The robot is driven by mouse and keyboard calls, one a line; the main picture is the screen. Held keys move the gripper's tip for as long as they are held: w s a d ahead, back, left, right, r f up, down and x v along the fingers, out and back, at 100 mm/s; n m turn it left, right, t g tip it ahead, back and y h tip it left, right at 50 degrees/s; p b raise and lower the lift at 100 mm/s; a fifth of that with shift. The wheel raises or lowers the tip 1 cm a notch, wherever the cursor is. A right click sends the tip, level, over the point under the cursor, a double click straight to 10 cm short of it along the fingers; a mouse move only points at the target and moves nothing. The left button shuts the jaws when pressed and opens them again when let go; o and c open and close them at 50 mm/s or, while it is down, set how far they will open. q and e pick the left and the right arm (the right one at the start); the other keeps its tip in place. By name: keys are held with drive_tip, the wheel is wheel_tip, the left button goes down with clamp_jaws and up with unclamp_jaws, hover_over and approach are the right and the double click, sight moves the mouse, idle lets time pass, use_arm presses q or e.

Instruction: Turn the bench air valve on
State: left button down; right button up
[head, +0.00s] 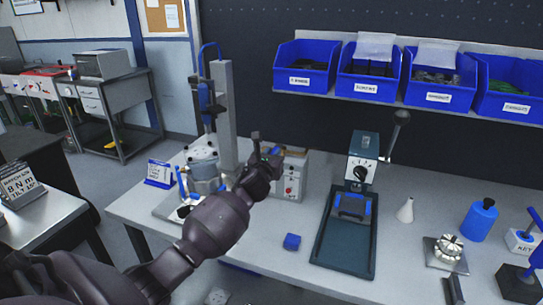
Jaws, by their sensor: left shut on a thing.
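My left arm reaches in from the lower left over the bench. My left gripper (265,160) is shut at the back of the bench, in front of a grey box (290,182) with a red button. Its fingers close on a small part that the gripper mostly hides; this appears to be the bench air valve's handle. I cannot make out the valve body or which way the handle points. My right gripper is not in view.
A grey column press (226,115) and a round housing (204,170) stand left of the gripper. A hand press (362,160) on a dark tray (326,255) stands to the right. Blue bins (305,66) hang behind.

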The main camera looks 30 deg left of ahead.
use_arm(q)
drive_tip(key=w+d+n+g+y+b, duration=0.1)
drive_tip(key=w+d+n+g+y, duration=0.3)
drive_tip(key=n+g+y, duration=0.5)
drive_tip(key=shift+w+d+n+g+y+b, duration=0.15)
drive_tip(key=shift+d+n+g+y+b, duration=0.25)
drive_tip(key=shift+y, duration=0.7)
drive_tip(key=shift+d+f, duration=0.1)
drive_tip(key=shift+f, duration=0.05)
drive_tip(key=c, duration=1)
unclamp_jaws()
drive_tip(key=shift+d, duration=0.1)
